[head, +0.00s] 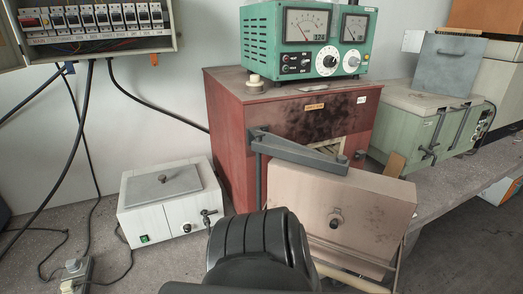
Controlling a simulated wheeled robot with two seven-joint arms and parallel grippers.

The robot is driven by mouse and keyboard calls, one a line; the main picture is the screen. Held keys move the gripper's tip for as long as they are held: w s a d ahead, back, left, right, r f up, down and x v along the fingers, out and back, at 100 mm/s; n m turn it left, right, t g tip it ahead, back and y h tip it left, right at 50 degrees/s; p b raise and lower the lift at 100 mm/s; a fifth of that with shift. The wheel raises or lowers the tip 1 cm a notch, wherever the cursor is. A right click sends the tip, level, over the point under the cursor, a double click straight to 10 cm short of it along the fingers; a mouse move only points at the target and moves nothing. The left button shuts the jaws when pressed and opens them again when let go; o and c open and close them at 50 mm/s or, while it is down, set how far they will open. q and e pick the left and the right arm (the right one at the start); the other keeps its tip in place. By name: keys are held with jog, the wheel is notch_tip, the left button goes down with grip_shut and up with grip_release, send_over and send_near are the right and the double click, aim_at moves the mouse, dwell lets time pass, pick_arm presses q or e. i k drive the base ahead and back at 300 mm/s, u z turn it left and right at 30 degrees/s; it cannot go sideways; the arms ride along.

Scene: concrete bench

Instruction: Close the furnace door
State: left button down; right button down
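The furnace (235,140) is a dark red box with scorched front panelling, standing on the bench at the middle of the head view. Its door (375,215), a thick pinkish metal slab with a dark round knob (335,221), stands open in front of the furnace. A grey bracket arm (300,151) reaches from the furnace's front to the door's top. A strip of the pale furnace mouth (353,148) shows above the door. A black, rounded link of my arm covers the door's lower left. Neither gripper can be made out.
A green meter unit (305,40) sits on the furnace. A white lidded box (170,203) stands to the left, with loose cables on the bench beside it. A green lidded box (425,125) stands to the right. A breaker panel (95,30) hangs at upper left.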

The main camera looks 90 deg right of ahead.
aim_at(377, 211)
jog(key=u, duration=1.5)
jog(key=i, duration=1.75)
jog(key=z, duration=2.55)
jog(key=k, duration=0.15)
jog(key=z, duration=2.2)
jog(key=i, duration=1)
